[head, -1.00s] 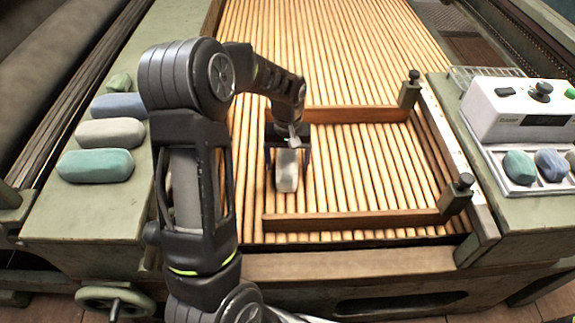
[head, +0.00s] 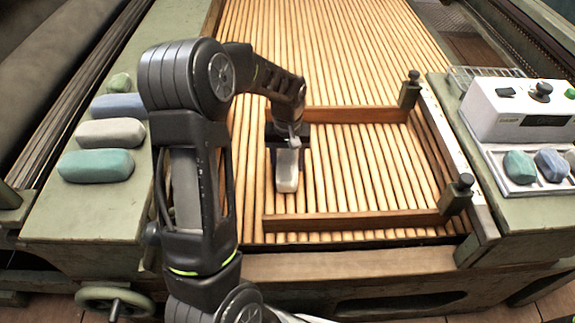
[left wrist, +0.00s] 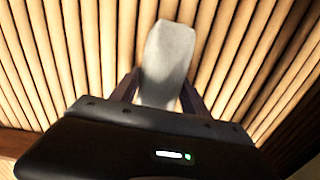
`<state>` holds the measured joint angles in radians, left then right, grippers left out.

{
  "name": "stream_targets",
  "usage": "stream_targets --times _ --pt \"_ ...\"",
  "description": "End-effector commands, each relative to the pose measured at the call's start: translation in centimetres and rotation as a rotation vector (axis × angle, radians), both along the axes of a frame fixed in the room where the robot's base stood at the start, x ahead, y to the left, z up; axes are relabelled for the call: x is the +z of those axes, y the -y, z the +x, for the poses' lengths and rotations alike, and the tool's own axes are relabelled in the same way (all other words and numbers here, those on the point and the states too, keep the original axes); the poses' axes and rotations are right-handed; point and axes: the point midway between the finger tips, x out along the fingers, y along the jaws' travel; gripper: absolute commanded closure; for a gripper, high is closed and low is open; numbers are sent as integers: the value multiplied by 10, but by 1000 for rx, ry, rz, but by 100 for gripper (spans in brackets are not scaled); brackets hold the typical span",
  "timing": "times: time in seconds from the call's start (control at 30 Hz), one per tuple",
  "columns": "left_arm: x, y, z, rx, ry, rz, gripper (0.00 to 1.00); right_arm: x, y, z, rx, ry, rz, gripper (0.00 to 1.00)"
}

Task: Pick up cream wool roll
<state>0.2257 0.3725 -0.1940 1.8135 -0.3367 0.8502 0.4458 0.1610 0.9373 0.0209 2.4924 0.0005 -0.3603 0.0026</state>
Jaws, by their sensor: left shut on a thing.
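The cream wool roll (head: 287,172) is a pale, rounded block on the slatted wooden apron (head: 350,185), between two brown wooden bars. It also shows in the left wrist view (left wrist: 168,62), reaching out past my fingers. My left gripper (head: 287,150) is above it, with its fingers shut on its sides. In the left wrist view the fingers (left wrist: 160,90) flank the roll's near end. I cannot tell whether the roll touches the slats. My right gripper is not in view.
Teal, cream and blue rolls (head: 96,165) lie on the green left ledge. A brown bar (head: 350,220) lies in front and another (head: 345,114) behind. A white device (head: 522,108) and a tray with teal and blue rolls (head: 520,166) stand at right. Slats right of my gripper are clear.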

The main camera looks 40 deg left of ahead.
Motion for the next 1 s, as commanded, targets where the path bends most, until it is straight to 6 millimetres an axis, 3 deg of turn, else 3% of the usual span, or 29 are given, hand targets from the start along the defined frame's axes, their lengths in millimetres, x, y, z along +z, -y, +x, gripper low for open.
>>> stream_targets --times 0.27,0.73,1.0 --pt "6 0 0 0 1 1 87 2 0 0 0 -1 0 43" --pt "86 0 1 0 3 1 87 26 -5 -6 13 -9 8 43" --pt "100 0 0 0 0 0 87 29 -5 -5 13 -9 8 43"
